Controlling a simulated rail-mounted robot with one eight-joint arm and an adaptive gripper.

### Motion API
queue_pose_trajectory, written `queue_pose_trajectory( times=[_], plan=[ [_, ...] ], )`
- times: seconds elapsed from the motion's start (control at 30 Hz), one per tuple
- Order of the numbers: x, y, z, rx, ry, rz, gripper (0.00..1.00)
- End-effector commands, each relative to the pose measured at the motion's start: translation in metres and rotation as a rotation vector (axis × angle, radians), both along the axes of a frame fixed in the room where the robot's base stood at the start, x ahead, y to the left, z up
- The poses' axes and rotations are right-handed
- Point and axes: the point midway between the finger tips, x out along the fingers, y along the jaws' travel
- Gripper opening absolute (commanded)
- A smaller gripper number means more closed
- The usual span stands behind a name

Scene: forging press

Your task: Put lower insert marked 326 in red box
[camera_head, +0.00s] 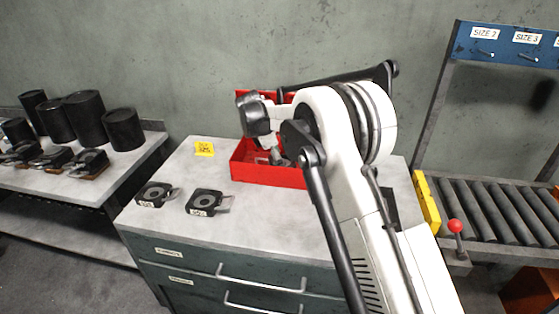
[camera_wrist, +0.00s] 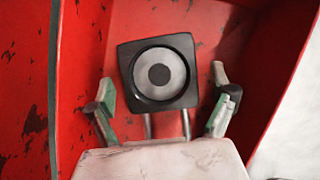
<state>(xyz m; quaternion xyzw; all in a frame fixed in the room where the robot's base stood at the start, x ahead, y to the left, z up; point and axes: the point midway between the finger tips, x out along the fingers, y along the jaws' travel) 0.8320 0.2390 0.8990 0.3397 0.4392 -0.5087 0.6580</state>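The red box (camera_head: 268,174) stands on the grey cabinet top, and its red walls and floor fill most of the wrist view (camera_wrist: 75,60). A black square insert (camera_wrist: 158,72) with a round grey ring is inside the box, its two-rod handle pointing toward my gripper. My gripper (camera_wrist: 164,90) is over the box with its two fingers spread apart on either side of the insert and handle, not closed on them. No number on this insert can be read. In the head view my arm hides part of the box and most of the gripper.
Two similar black inserts with handles, left (camera_head: 154,194) and right (camera_head: 206,202), lie on the cabinet top left of the box. A yellow tag (camera_head: 204,149) lies behind them. Black cylinders (camera_head: 87,118) stand on the left bench. A roller conveyor (camera_head: 495,208) is at right.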

Motion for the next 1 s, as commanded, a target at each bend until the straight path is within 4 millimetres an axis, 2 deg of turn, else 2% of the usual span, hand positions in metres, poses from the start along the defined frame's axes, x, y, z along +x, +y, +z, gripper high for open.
queue_pose_trajectory(
  times=[0.23,0.37,0.8,1.0],
  plan=[
    [0.0,0.0,0.002,0.0,0.0,0.0,0.89],
    [-0.001,0.004,0.011,0.0,0.0,0.001,0.89],
    [-0.009,0.034,0.087,0.0,0.0,0.001,0.89],
    [-0.011,0.043,0.107,0.0,0.0,0.001,0.89]
  ],
)
